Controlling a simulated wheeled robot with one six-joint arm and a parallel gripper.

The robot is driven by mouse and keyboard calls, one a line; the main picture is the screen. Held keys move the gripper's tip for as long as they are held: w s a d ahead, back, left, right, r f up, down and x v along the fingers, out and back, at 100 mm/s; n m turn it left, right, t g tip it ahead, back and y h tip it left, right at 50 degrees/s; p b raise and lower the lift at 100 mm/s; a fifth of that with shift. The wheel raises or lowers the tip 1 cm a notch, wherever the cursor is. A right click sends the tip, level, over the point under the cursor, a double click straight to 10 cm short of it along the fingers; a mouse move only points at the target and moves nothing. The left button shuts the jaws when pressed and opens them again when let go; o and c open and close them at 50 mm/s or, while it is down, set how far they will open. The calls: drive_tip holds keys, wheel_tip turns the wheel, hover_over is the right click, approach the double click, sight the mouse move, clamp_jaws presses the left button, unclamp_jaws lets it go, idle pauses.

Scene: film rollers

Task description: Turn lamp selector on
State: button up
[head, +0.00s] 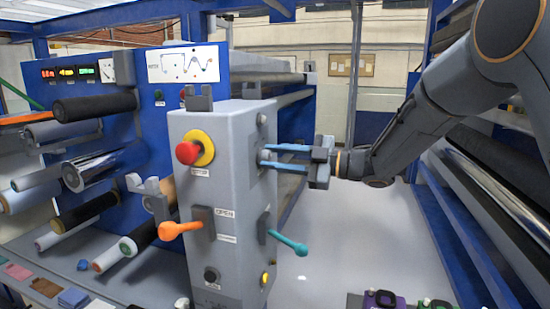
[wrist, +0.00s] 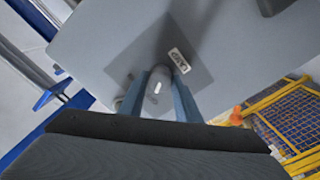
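The lamp selector (wrist: 157,88) is a small grey knob with a white mark, on a dark square plate in the wrist view. A small label reading "LAMP" (wrist: 180,60) is beside it. My gripper (wrist: 160,92) has one blue-grey finger on each side of the knob, close against it, and appears shut on it. In the head view my gripper (head: 265,156) reaches from the right to the side face of the grey control post (head: 212,125). The fingers stay a little apart there. The selector itself is mostly hidden by the fingers in that view.
The post carries a red stop button (head: 187,152), an orange lever (head: 180,230) and a teal lever (head: 288,243) below my gripper. Rollers (head: 95,107) stand at left. Dark rollers (head: 490,180) in a blue frame stand at right.

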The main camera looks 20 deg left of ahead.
drive_tip(key=c, duration=0.5)
drive_tip(key=m+p, duration=0.4)
drive_tip(key=m, duration=0.2)
drive_tip(key=shift+r, duration=0.1)
drive_tip(key=m+p, duration=0.3)
drive_tip(key=m, duration=0.2)
drive_tip(key=shift+m, duration=0.4)
drive_tip(key=shift+w, duration=0.1)
drive_tip(key=o, duration=1.1)
drive_tip(key=shift+c, duration=0.2)
